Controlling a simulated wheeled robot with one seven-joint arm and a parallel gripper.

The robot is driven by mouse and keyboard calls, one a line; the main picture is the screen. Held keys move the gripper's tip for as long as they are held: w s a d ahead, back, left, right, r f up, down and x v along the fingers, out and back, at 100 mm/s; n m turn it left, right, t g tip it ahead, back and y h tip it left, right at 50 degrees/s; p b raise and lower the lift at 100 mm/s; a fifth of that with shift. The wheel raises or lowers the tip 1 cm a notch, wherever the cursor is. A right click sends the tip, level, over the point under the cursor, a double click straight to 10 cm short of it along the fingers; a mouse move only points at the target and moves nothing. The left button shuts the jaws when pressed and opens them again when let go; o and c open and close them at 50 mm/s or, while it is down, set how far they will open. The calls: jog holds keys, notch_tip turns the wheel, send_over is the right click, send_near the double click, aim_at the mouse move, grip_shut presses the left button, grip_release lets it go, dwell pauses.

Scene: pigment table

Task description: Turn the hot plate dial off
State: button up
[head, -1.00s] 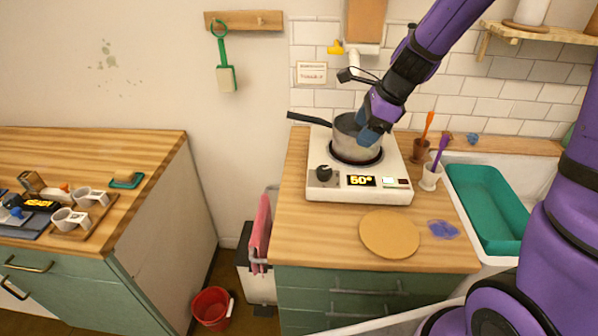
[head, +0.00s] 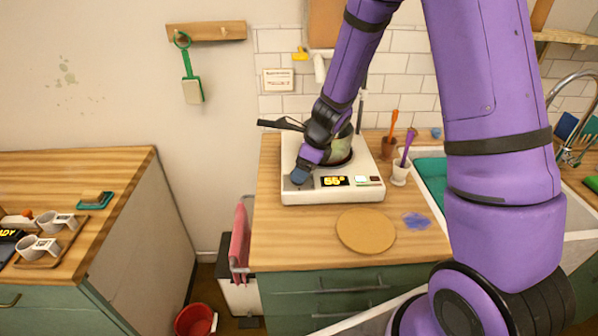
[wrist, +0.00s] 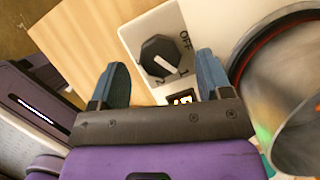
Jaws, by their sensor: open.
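The hot plate (head: 360,192) is a white box on the wooden counter, its display (head: 334,181) reading about 55°. Its black dial (wrist: 160,57) shows in the wrist view, with OFF, 1 and 2 marked around it. The dial's white line slants to the lower right, towards the 1. My gripper (wrist: 161,60) is open, one blue finger on either side of the dial; I cannot tell whether they touch it. In the head view my gripper (head: 300,175) hides the dial at the plate's front left.
A metal pot (head: 340,150) stands on the plate right behind my gripper, its black handle (head: 280,124) pointing left. A cork mat (head: 366,231) lies in front. Cups with pestles (head: 400,170) stand to the right. The counter left of the plate is clear.

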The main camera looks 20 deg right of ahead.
jog(key=shift+x, duration=1)
jog(key=shift+c, duration=0.5)
jog(key=c, duration=0.8)
jog(key=shift+n, duration=0.3)
jog(key=n+g, duration=0.1)
jog(key=n, duration=0.1)
jog(key=n+g, duration=0.1)
jog(key=n, duration=0.2)
jog(key=shift+w+n+y, duration=0.15)
jog(key=shift+n+y, duration=0.15)
jog(key=n+g, duration=0.1)
jog(key=n, duration=0.1)
jog(key=n+g, duration=0.1)
jog(key=n, duration=0.2)
jog(key=shift+n+g, duration=0.3)
